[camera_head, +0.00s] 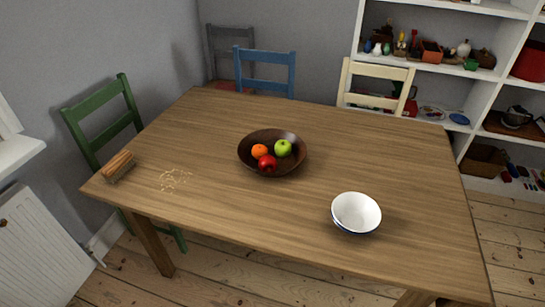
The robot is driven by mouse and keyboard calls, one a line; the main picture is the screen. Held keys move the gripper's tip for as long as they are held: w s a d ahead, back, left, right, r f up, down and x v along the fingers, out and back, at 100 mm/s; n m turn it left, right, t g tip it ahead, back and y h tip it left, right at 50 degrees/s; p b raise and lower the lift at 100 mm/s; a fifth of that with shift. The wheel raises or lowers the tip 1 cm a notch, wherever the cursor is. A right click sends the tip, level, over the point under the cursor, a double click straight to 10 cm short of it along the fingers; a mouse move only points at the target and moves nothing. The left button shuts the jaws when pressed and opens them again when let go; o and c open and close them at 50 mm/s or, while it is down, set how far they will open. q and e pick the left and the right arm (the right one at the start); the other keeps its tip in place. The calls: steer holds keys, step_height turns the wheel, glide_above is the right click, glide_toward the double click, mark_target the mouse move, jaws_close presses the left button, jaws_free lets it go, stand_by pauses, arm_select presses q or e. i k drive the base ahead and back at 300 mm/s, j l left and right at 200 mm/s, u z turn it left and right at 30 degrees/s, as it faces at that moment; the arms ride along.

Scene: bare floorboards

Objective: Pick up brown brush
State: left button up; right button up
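The brown brush (118,166) lies on the wooden table (215,120) near its left corner. It has a brown wooden back and what look like paler bristles along its lower side. Pale crumbs (174,180) are scattered on the table just to the right of the brush. Neither of my grippers shows in the head view.
A dark bowl (245,160) with fruit stands mid-table, and a white bowl (357,213) stands near the front right. A green chair (103,118) is by the left edge; blue (265,57) and cream (377,71) chairs are behind. Shelves (485,90) stand back right.

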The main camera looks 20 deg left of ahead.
mark_target(111, 171)
steer(key=u, duration=1.65)
steer(key=z, duration=0.25)
steer(key=i+j+z, duration=0.2)
steer(key=z, duration=0.2)
steer(key=i+j+z, duration=0.15)
steer(key=j+z, duration=0.25)
steer(key=i+j+z, duration=0.15)
steer(key=z, duration=0.2)
